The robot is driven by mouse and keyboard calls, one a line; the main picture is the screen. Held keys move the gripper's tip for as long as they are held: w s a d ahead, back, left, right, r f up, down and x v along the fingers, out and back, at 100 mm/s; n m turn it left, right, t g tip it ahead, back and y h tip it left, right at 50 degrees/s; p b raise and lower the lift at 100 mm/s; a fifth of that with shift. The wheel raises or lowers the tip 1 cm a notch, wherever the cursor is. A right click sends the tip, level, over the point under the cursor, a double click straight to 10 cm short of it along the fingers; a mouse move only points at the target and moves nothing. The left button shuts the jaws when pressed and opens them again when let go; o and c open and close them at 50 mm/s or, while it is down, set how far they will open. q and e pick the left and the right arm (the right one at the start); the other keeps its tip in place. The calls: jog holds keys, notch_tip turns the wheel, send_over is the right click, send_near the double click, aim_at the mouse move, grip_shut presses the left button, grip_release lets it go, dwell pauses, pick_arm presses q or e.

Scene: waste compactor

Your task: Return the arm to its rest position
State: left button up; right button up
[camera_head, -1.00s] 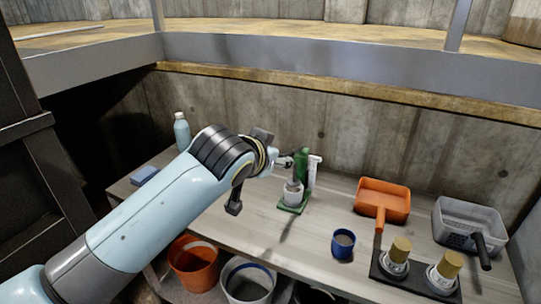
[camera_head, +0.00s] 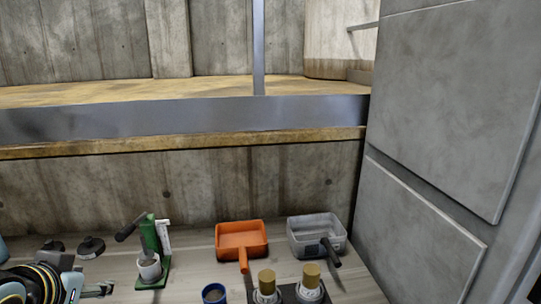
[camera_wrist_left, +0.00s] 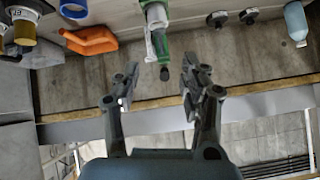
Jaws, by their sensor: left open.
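My left arm shows in the lower left corner of the head view, its black and yellow-ringed wrist cut by the frame edge. Its gripper (camera_head: 98,290) is only partly seen there, low and left of the green press (camera_head: 150,240). In the left wrist view the gripper (camera_wrist_left: 160,82) is open, its two dark fingers apart with nothing between them. The green press with a white cup shows beyond the fingertips (camera_wrist_left: 155,28), apart from them. My right gripper is not in view.
On the bench stand an orange scoop (camera_head: 242,240), a grey basket (camera_head: 316,235), a blue cup (camera_head: 214,294) and two gold-capped containers (camera_head: 267,282). Two dark round pieces (camera_wrist_left: 248,15) and a pale blue bottle (camera_wrist_left: 296,22) lie beyond the gripper. A grey panel (camera_head: 440,110) rises at right.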

pick_arm(q)
jog(key=s+d+f+m+g+h, duration=0.1)
jog(key=s+d+g, duration=0.15)
jog(key=s, duration=0.65)
jog(key=s+d+f+m+g+h, duration=0.1)
jog(key=s+d+g, duration=0.15)
jog(key=s, duration=0.65)
jog(key=a+f+g+b, duration=0.25)
jog(key=f+b, duration=0.55)
jog(key=f, duration=2.4)
jog(key=s+a+f+b, duration=0.1)
jog(key=s+f+b, duration=0.3)
jog(key=s+f, duration=0.6)
jog(key=s+f+n+b, duration=0.1)
jog(key=s+f+b, duration=0.3)
jog(key=s+f, duration=0.6)
notch_tip(320, 180, down, 7)
jog(key=shift+s+a, duration=0.2)
jog(key=shift+a, duration=0.2)
